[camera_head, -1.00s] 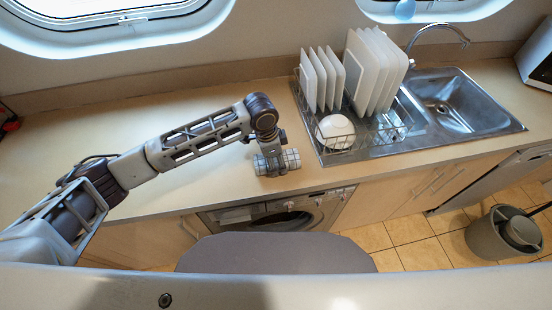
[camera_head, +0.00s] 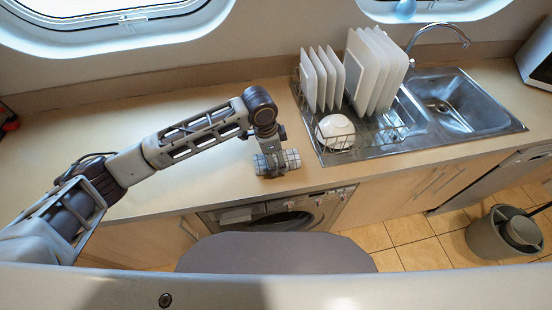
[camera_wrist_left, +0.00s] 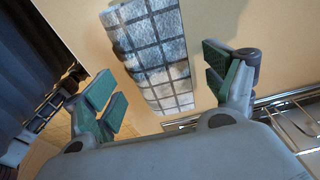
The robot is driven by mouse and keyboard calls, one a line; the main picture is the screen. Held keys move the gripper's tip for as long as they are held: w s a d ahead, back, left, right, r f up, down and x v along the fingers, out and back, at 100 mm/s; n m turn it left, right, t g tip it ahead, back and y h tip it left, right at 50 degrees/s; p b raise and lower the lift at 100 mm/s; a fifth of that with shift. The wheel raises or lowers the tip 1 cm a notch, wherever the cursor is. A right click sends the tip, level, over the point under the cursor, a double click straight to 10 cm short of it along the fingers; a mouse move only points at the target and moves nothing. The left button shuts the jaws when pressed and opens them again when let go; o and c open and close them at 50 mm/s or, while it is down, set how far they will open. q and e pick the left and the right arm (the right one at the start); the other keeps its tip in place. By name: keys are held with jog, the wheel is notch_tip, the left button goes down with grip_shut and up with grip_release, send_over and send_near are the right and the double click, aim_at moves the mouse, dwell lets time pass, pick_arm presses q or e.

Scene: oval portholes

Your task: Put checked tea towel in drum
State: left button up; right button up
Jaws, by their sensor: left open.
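The checked tea towel (camera_head: 291,158), white-grey with dark lines, lies on the counter near its front edge. My left gripper (camera_head: 271,168) is over it and hides its middle in the head view. In the left wrist view the towel (camera_wrist_left: 155,55) shows as a long strip between and beyond the spread green-padded fingers of the left gripper (camera_wrist_left: 157,78), which hold nothing. The washing machine (camera_head: 235,216) is under the counter, below the towel. The dark round drum opening (camera_head: 285,220) shows in its front, partly hidden at the bottom. My right gripper is not in view.
A dish rack with plates (camera_head: 375,75) and a white bowl (camera_head: 335,130) stands right of the towel, by the steel sink (camera_head: 455,100). A grey bin (camera_head: 490,238) stands on the tiled floor. The counter left of the towel (camera_head: 120,130) is largely clear.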

pick_arm(q)
notch_tip(320, 180, up, 10)
jog(key=a, duration=0.1)
jog(key=shift+s+a+b, duration=0.35)
jog(key=shift+a, duration=0.05)
jog(key=shift+d, duration=0.1)
dwell(0.7)
